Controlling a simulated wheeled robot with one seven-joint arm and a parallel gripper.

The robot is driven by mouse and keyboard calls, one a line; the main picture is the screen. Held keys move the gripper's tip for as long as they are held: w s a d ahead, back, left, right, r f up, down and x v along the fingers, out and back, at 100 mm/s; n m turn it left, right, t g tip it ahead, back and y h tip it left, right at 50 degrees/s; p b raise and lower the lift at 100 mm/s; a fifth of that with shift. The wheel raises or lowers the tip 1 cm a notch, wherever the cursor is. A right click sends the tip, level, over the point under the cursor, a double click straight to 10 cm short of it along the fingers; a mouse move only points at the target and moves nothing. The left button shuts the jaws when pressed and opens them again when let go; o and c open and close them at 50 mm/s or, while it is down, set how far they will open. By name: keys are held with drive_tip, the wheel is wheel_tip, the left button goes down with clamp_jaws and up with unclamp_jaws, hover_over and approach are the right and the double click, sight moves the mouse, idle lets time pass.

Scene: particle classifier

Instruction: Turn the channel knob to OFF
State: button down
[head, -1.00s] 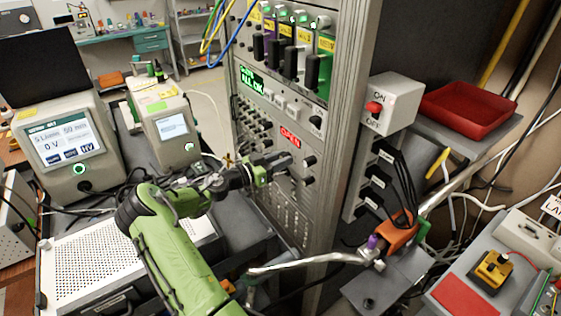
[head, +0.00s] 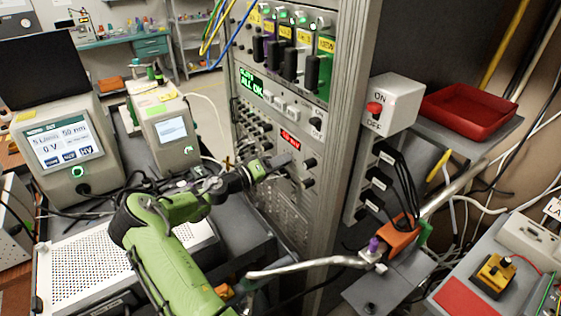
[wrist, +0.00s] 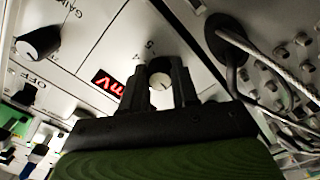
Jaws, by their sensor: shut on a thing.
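My gripper (head: 287,163) is at the rack's front panel in the head view, below the small red display (head: 290,140). In the wrist view my gripper (wrist: 158,84) has its two dark fingers closed on either side of a small round knob (wrist: 159,81), which appears to be the channel knob. The knob's light face, with a short mark, shows between the fingertips. The digits 4 and 5 are printed beside it. Its exact setting is hard to read. The red display (wrist: 108,84) ends in "mV" in the wrist view.
A dark GAIN knob (wrist: 40,42) and a smaller knob (wrist: 25,94) near an OFF label lie at the wrist view's left. A cable (wrist: 232,60) hangs at right. In the head view, a grey ON/OFF box (head: 391,103) projects from the rack's right side.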

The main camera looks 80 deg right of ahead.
drive_tip(key=n+p, duration=0.2)
drive_tip(key=n, duration=0.3)
drive_tip(key=shift+n, duration=0.3)
idle(0.5)
drive_tip(key=c, duration=0.8)
unclamp_jaws()
drive_tip(key=shift+c, duration=0.2)
drive_tip(key=v, duration=1.5)
drive_tip(key=shift+w+a+b, duration=0.25)
drive_tip(key=shift+a+b, duration=0.05)
drive_tip(key=shift+b, duration=0.1)
